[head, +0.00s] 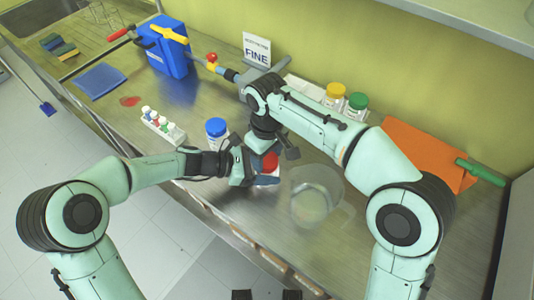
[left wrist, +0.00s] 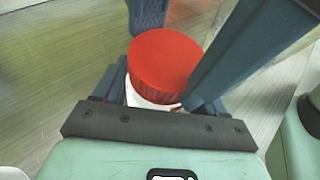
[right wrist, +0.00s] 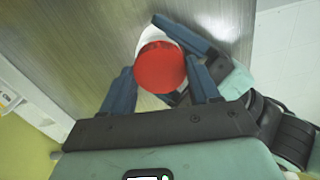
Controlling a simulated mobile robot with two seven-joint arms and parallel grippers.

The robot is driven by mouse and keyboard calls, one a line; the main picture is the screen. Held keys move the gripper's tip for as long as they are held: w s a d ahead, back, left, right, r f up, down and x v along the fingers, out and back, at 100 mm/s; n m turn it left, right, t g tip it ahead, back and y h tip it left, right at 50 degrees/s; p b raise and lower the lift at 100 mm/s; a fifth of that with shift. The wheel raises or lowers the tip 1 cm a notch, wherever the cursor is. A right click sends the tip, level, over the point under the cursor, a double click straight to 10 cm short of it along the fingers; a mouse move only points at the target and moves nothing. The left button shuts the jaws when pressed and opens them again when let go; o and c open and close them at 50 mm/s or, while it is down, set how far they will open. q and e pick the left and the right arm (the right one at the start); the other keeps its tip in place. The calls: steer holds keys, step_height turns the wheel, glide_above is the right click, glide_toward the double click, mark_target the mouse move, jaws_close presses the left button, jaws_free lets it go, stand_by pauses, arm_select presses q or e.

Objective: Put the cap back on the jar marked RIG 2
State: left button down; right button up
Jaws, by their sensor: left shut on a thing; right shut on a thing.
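A white jar (left wrist: 140,97) with a red cap (left wrist: 165,62) over its mouth is between the fingers of my left gripper (head: 256,178). My left gripper is shut on the jar's body. My right gripper (head: 272,153) is above, with the red cap (right wrist: 160,68) between its fingers, shut on it. The red cap also shows in the head view (head: 270,162). In the right wrist view the white jar (right wrist: 150,38) shows just past the cap's edge. Whether the cap is seated or only held over the rim I cannot tell. No RIG 2 marking is readable on the jar.
A clear glass vessel (head: 315,195) stands just right of the grippers. A blue-capped jar (head: 216,130) stands to the left. Yellow-capped (head: 334,95) and green-capped (head: 357,104) jars stand behind my right arm. A small vial rack (head: 163,127) is further left.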

steer(key=o, duration=1.2)
steer(key=shift+c, duration=0.2)
steer(key=shift+s, duration=0.1)
steer(key=shift+a, duration=0.1)
step_height(320, 180, up, 3)
steer(key=shift+a+r, duration=0.1)
steer(key=shift+r, duration=0.7)
steer(key=shift+c, duration=0.3)
